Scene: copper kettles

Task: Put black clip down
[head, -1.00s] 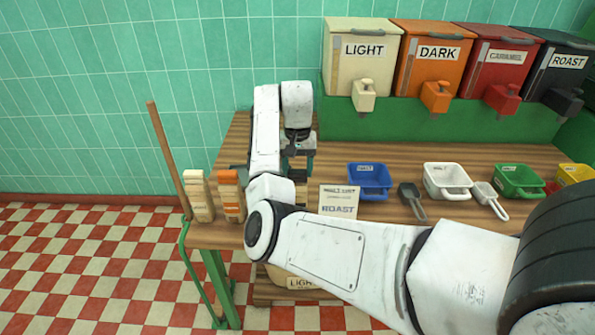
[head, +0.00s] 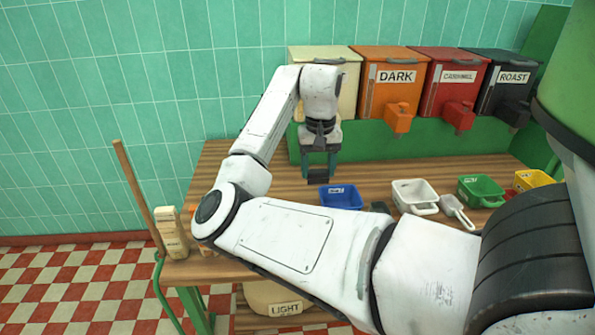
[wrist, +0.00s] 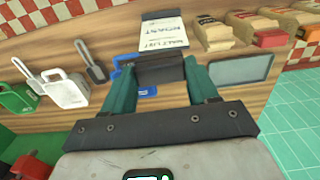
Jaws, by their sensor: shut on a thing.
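My gripper (head: 318,172) points down over the wooden table, in front of the coffee dispensers and just behind the blue bin in the head view. Its teal fingers are shut on the black clip (head: 318,177). In the wrist view the black clip (wrist: 160,70) spans crosswise between the fingertips of my gripper (wrist: 161,78). The clip partly covers the blue bin (wrist: 148,91). Its exact height over the table is hard to tell.
The blue bin (head: 341,197), white bin (head: 414,193) and green bin (head: 482,190) stand in a row. A printed card (wrist: 163,35), a grey rectangular plate (wrist: 240,70) and coffee bags (wrist: 258,28) show in the wrist view. Bare wood lies left of my gripper (head: 215,165).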

